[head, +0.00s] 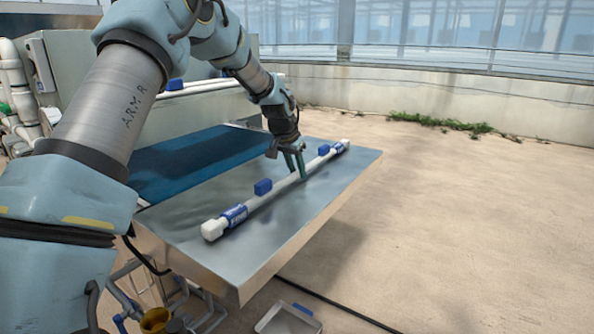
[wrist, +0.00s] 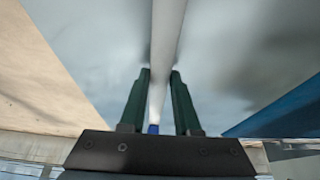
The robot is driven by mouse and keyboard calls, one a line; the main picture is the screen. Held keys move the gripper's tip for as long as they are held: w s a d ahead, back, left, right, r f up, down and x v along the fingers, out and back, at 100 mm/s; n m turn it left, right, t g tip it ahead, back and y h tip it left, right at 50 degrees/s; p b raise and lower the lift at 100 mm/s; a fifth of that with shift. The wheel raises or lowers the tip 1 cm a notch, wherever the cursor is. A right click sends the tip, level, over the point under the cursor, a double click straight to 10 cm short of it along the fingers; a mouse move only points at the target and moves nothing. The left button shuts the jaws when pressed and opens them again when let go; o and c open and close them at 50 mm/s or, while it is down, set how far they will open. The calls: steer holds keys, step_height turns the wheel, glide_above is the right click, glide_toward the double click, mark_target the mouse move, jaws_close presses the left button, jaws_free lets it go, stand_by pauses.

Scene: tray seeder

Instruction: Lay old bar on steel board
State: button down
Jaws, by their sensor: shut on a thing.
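The old bar is a long white pipe (head: 278,187) with blue blocks and blue-and-white labels near its ends. It runs diagonally over the steel board (head: 190,222), from near its front corner to the far right. My gripper (head: 298,170) is shut on the bar near its middle, fingers pointing down. In the wrist view the bar (wrist: 167,40) passes between the green fingers (wrist: 159,76), with the grey board behind it. The bar lies low and about level over the board; I cannot tell whether it touches. The bar is partly hidden behind the fingers.
A blue belt (head: 190,160) lies along the board's left side. Another white bar (head: 195,88) with a blue block sits on the grey machine behind. A metal tray (head: 288,320) is on the floor in front. Open sandy floor (head: 460,220) lies to the right.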

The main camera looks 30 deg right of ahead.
steer(key=c, duration=1.1)
jaws_free()
steer(key=shift+f, duration=0.2)
steer(key=o, duration=0.5)
steer(key=shift+r, duration=0.1)
steer(key=v, duration=1.2)
steer(key=shift+r+b, duration=0.1)
steer(key=shift+b, duration=0.3)
